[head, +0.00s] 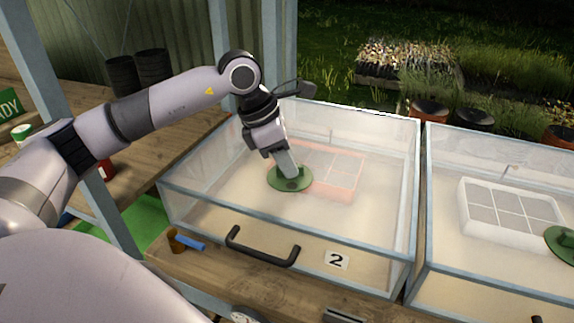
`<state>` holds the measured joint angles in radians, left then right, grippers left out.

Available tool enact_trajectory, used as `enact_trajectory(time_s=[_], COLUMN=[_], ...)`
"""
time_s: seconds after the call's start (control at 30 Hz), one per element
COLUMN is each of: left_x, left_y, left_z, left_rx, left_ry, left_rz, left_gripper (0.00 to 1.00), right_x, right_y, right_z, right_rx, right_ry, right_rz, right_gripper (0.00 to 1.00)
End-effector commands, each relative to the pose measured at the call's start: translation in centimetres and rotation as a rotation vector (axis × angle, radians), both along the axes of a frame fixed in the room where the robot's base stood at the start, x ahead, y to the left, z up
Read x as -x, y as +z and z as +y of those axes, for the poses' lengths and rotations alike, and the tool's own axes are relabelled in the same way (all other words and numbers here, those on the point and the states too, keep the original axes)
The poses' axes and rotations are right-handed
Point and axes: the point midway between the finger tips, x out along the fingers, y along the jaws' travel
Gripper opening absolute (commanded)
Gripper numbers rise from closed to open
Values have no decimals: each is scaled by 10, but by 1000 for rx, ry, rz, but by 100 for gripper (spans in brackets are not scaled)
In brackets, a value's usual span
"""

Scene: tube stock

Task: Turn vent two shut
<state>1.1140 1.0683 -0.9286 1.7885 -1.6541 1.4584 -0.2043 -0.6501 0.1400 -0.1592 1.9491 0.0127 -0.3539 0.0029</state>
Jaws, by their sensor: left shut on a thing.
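Vent two is a round green disc (281,185) on the clear lid of the case (212,215) with the number 2 card (337,260). My left gripper (289,172) reaches down from above and is shut on the vent, at its middle. The fingers hide the part they hold, so I cannot tell how far the vent is turned. A pinkish tray (340,170) shows through the lid behind the gripper. My right gripper is not in view.
A second clear case stands to the right, with a white tray (512,232) inside and its own green vent (562,243). A black handle (262,253) is on case two's front. A blue-handled tool (190,243) lies on the wooden ledge. A blue-grey post (85,150) stands at the left.

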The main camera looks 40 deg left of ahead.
Motion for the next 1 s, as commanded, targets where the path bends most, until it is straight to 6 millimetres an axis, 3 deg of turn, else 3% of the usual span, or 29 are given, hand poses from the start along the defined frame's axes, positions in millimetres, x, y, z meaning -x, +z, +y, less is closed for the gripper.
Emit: enact_trajectory(time_s=[0.5, 1.0], left_x=[-3, -3], left_y=[1, 1], left_z=[1, 1], left_rx=[2, 0], left_ry=[-396, -513], left_rz=[-1, -4], left_gripper=[0, 0], right_x=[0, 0], right_y=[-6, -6], right_z=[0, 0], right_rx=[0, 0], right_ry=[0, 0], right_rz=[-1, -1], right_gripper=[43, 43])
